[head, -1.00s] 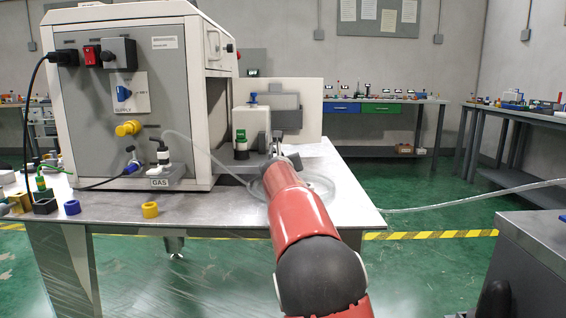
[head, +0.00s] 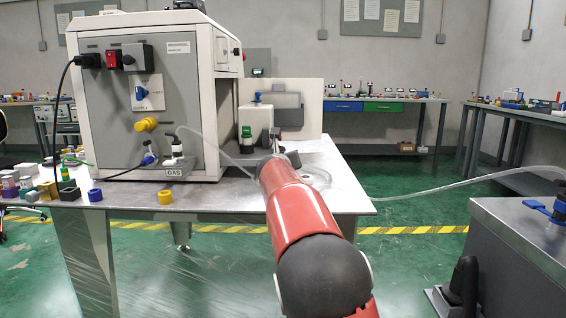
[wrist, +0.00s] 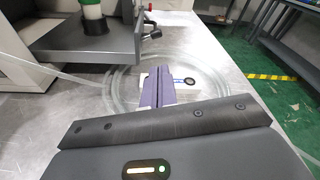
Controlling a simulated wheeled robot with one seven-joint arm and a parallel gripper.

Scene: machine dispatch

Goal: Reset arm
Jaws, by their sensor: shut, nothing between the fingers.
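My red arm reaches forward over the metal table (head: 230,200) in the head view, and its own links hide most of the gripper there. The fingers point over the tabletop, in front of a coiled clear hose (wrist: 125,90). A small pale part with a black round end (wrist: 189,82) lies by the fingertips; I cannot tell whether they touch it.
A large grey machine (head: 110,115) with a yellow knob (head: 147,125) stands on the table's left. A green-capped unit (head: 247,135) stands beside it. Small coloured blocks (head: 95,195) lie at the left edge. A grey cabinet (head: 520,230) stands at right, with green floor between.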

